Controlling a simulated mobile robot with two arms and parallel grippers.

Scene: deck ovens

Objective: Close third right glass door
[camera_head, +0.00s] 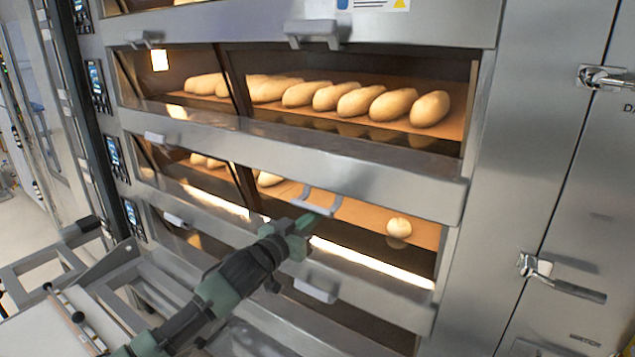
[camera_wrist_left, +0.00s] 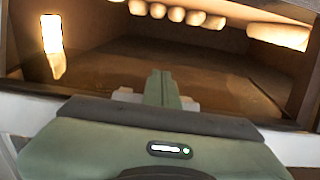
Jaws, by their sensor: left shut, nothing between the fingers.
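The deck oven fills the head view, with lit decks one above another. The lower right glass door in front of me shows a grey handle (camera_head: 318,200) and one small loaf (camera_head: 399,227) behind it. I cannot tell how far this door stands open. My left gripper (camera_head: 305,221) reaches up from below, its fingers closed together and empty, with the tips at or just beneath that handle. In the left wrist view the shut fingers (camera_wrist_left: 162,88) point into the lit chamber, with pale parts on either side behind them. My right gripper is not in view.
Several loaves (camera_head: 357,102) lie in the deck above. Another handle (camera_head: 316,290) projects below my gripper, and one (camera_head: 312,33) above. A steel cabinet with a latch (camera_head: 560,279) stands at the right. A metal rack or cart (camera_head: 60,275) is at the lower left.

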